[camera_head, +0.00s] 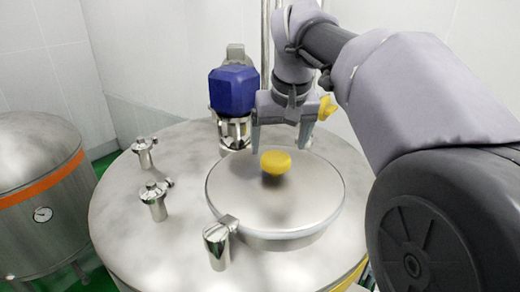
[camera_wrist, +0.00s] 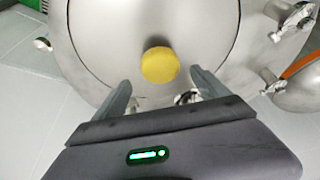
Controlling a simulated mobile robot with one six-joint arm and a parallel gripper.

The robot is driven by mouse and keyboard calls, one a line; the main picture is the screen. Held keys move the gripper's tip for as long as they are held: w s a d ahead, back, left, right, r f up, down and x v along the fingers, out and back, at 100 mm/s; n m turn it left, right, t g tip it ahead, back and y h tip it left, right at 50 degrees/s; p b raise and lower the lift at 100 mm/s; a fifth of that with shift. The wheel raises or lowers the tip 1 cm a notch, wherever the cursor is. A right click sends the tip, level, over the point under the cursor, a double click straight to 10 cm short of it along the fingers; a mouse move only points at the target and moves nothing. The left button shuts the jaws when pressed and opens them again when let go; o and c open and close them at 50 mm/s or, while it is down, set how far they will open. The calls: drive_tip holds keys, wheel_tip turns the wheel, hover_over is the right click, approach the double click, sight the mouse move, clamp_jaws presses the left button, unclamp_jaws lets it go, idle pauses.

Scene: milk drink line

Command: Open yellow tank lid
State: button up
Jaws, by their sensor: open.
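The tank (camera_head: 130,235) is a large steel vessel with a yellow band low on its right side. Its round steel lid (camera_head: 315,195) lies flat and closed on top. A yellow knob (camera_head: 275,162) stands at the lid's middle. My gripper (camera_head: 281,150) hangs just behind and above the knob in the head view, fingers pointing down and apart. In the wrist view the knob (camera_wrist: 159,65) is ahead of the two open fingers (camera_wrist: 160,88), centred between them. Nothing is between the fingertips, and I cannot tell the exact gap to the knob.
A blue motor (camera_head: 233,90) on a steel mount stands on the tank just left of my gripper. A steel clamp (camera_head: 218,243) sits at the lid's front edge. Steel fittings (camera_head: 154,198) stand at the left. Another tank with an orange band (camera_head: 40,190) is further left.

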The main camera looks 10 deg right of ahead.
sight(277, 158)
drive_tip(key=x, duration=0.3)
drive_tip(key=shift+w+f, duration=0.3)
drive_tip(key=shift+s+f, duration=0.4)
drive_tip(key=shift+w+f, duration=0.25)
drive_tip(key=shift+w, duration=0.35)
drive_tip(key=shift+s+r, duration=0.1)
drive_tip(key=shift+s, duration=0.15)
drive_tip(key=c, duration=0.7)
clamp_jaws()
